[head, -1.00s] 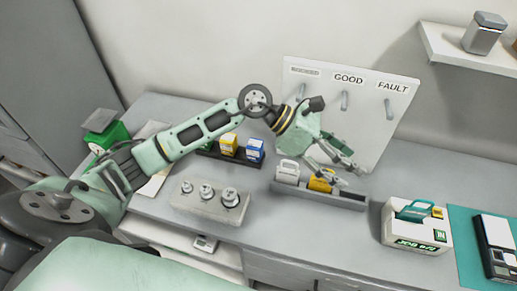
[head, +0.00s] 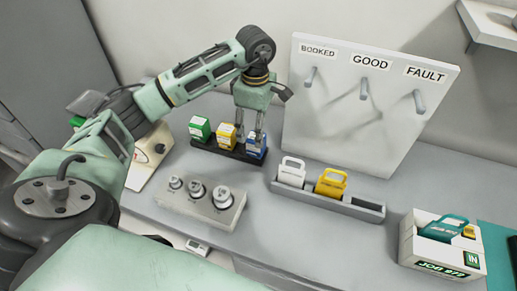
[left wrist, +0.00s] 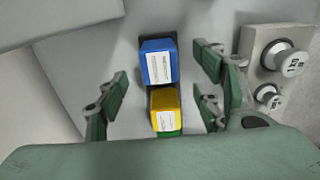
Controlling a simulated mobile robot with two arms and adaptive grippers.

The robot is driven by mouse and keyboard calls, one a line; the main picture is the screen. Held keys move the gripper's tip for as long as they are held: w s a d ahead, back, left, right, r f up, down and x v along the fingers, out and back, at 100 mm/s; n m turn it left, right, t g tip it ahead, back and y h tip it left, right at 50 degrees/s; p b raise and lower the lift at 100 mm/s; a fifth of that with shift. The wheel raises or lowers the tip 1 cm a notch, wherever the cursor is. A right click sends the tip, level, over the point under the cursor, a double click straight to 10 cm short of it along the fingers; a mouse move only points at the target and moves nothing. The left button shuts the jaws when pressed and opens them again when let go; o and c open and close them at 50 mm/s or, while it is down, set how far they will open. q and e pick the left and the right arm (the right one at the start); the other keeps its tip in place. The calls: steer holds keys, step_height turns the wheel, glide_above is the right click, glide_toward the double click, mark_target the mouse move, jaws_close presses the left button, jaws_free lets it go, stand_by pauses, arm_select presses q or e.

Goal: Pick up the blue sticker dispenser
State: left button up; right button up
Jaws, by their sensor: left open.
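The blue sticker dispenser (head: 257,146) stands at the right end of a dark tray (head: 228,153), beside a yellow dispenser (head: 226,136) and a green one (head: 200,129). My left gripper (head: 249,143) is open and points down over the tray, its fingers partly in front of the blue dispenser. In the left wrist view the blue dispenser (left wrist: 159,64) and yellow dispenser (left wrist: 166,109) lie between the spread fingers, with the green one (left wrist: 167,133) mostly hidden. I cannot tell whether a finger touches the blue dispenser. My right gripper is not in view.
A grey block with several metal weights (head: 200,207) stands in front of the tray. To the right, a grey holder (head: 367,212) carries white and yellow tags. A pegboard (head: 370,105) stands behind. A job box (head: 407,247) is at far right.

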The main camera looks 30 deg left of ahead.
arm_select(q)
steer(key=f+p, duration=0.2)
steer(key=shift+s+f, duration=0.2)
steer(key=shift+f, duration=0.15)
steer(key=f, duration=0.1)
steer(key=f+p, duration=0.1)
steer(key=f, duration=0.1)
steer(key=shift+w+f, duration=0.2)
steer(key=shift+w, duration=0.05)
steer(key=shift+f, duration=0.2)
steer(key=c, duration=1.4)
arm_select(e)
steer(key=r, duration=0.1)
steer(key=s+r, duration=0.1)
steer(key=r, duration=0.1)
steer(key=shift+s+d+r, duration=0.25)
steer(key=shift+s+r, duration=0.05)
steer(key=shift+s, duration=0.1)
arm_select(q)
steer(key=shift+r, duration=0.2)
step_height(320, 180, up, 8)
steer(key=b, duration=0.3)
steer(key=shift+r, duration=0.85)
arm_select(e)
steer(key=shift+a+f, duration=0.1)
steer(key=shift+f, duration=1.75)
